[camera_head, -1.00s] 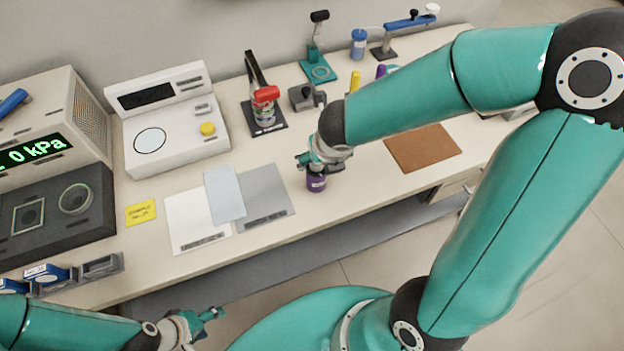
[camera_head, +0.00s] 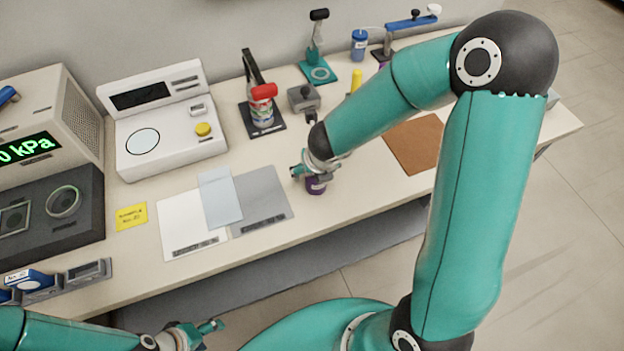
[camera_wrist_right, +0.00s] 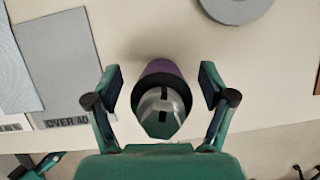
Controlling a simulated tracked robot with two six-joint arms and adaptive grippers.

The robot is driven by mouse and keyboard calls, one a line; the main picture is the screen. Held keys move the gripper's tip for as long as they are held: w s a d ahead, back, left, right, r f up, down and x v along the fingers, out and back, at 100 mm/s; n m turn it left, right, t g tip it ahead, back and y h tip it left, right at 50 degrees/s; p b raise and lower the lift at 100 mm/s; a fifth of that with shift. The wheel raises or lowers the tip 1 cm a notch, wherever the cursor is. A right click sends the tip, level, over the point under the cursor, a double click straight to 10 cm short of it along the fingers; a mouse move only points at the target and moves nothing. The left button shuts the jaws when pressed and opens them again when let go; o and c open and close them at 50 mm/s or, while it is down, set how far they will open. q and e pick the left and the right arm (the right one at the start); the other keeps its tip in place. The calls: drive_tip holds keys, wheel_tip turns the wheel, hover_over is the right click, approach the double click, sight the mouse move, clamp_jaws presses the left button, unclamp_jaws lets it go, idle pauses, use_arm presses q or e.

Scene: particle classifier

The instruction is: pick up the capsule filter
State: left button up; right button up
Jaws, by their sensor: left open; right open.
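A small purple cylinder (camera_head: 316,186), which looks like the capsule filter, stands on the table's front part, right of the grey sheet. In the right wrist view the purple body (camera_wrist_right: 163,67) shows a dark rim and a grey, faceted top. My right gripper (camera_head: 309,170) is over it. Its two fingers are open, one on each side, with a visible gap to the body in the right wrist view (camera_wrist_right: 160,80). My left gripper (camera_head: 207,331) is open and empty, low in the head view, in front of the table.
White, pale blue and grey sheets (camera_head: 263,199) lie left of the cylinder. A brown mat (camera_head: 413,146) lies to its right. Behind are a white instrument (camera_head: 166,145), a stand with a red-topped item (camera_head: 262,107) and a blue bottle (camera_head: 359,44). The table's front edge is close.

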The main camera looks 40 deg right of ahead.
drive_tip(key=shift+r, duration=0.1)
clamp_jaws()
idle(0.3)
